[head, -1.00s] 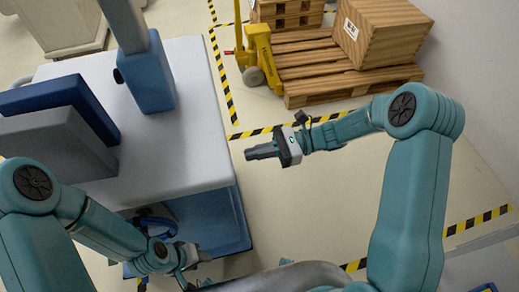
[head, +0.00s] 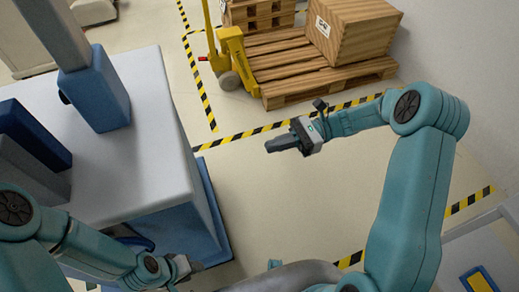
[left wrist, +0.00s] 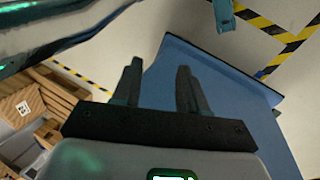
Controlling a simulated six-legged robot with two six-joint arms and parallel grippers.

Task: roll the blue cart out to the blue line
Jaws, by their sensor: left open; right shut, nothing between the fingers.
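The cart has a pale grey top (head: 150,135) and a blue lower body (head: 185,232), at the left of the head view. A blue handle (head: 132,240) shows low on its near side, partly behind my left arm. My left gripper (head: 198,266) is low by the cart's near side, small and partly hidden there. In the left wrist view its two fingers (left wrist: 160,66) are apart with nothing held, and a blue panel (left wrist: 225,110) fills the view behind and right of them. My right gripper (head: 272,146) is shut and empty above open floor, right of the cart. I see no blue line.
A blue-grey post (head: 95,90) and dark blue and grey panels (head: 30,140) stand on the cart top. A yellow pallet jack (head: 232,55) and wooden pallet (head: 320,75) with a crate (head: 355,30) are beyond black-yellow floor tape (head: 250,133). Floor right of the cart is clear.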

